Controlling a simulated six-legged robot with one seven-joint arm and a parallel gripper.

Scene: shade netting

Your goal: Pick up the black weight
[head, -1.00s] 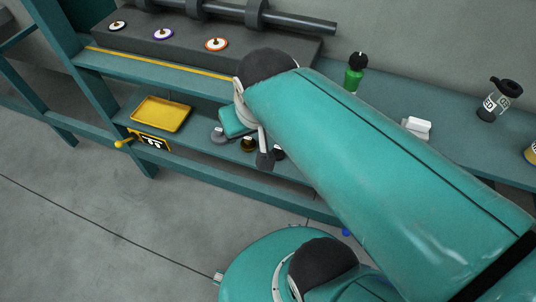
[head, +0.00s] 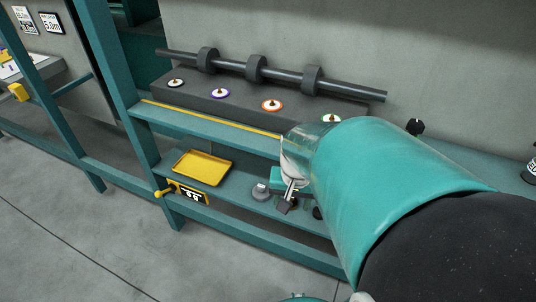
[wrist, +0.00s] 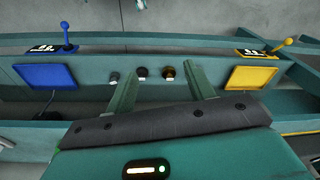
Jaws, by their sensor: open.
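A small black weight (head: 318,213) is partly hidden by my arm on the lower teal shelf in the head view.
A yellow tray (head: 203,167) with a yellow lever is at one end of the shelf; a blue tray (wrist: 46,77) is at the other. Above is a ledge with a dark block holding several ringed discs (head: 272,105) and a bar. Teal posts (head: 115,85) frame the shelf.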

